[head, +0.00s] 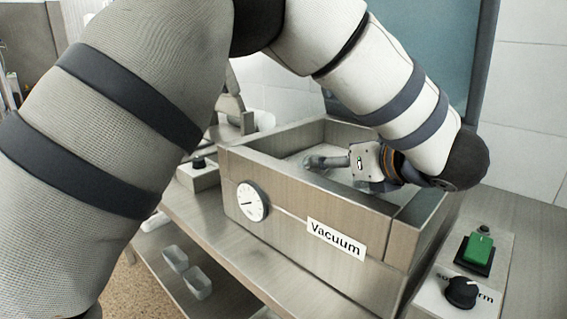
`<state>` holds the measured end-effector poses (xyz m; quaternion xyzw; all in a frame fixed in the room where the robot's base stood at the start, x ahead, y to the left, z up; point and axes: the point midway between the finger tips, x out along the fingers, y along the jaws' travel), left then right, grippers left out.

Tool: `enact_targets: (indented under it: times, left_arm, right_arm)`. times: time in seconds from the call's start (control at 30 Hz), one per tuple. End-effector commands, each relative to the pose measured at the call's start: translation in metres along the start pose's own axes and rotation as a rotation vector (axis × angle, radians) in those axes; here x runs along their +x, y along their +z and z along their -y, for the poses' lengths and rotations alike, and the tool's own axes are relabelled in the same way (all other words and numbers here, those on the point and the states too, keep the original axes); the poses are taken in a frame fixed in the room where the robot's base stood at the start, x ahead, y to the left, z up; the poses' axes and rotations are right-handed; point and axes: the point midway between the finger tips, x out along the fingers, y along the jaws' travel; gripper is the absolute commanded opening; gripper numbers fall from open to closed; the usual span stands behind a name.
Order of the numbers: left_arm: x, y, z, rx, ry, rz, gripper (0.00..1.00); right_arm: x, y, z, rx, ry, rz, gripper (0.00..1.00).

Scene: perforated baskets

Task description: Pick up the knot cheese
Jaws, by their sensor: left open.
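My left gripper (322,162) reaches into the open metal box labelled "Vacuum" (285,222), with its fingers pointing left, low inside the walls. It is open, and I see nothing held in it. A pale surface shows inside the box around the fingers. I cannot make out the knot cheese; the box's front wall and my arm hide much of the inside. My right gripper is not in view.
The box walls stand close around the gripper. A round gauge (252,202) is on its front. A control panel with a green switch (479,248) and black knob (461,292) stands at right.

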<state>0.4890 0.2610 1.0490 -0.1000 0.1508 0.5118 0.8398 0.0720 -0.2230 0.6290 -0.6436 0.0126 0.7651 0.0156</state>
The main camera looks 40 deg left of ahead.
Motion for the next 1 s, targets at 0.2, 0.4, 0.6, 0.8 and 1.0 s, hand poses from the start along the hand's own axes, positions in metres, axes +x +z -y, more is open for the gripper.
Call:
enact_targets:
  times: [0.2, 0.4, 0.6, 0.8, 1.0]
  left_arm:
    - [0.019, -0.008, -0.001, 0.006, 0.013, -0.032, 0.65]
    - [0.061, -0.010, -0.002, 0.008, 0.014, -0.030, 0.65]
    - [0.074, -0.008, -0.002, 0.007, 0.010, -0.027, 0.65]
    - [0.073, -0.008, -0.002, 0.006, 0.009, -0.026, 0.49]
    - [0.073, -0.008, -0.002, 0.006, 0.009, -0.026, 0.17]
  right_arm:
    - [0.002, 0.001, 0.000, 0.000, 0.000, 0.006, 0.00]
    - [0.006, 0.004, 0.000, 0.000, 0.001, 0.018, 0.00]
    - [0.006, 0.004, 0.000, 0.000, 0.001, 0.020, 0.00]
    - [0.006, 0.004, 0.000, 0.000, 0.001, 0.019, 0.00]
    - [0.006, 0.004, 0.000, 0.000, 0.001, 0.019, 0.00]
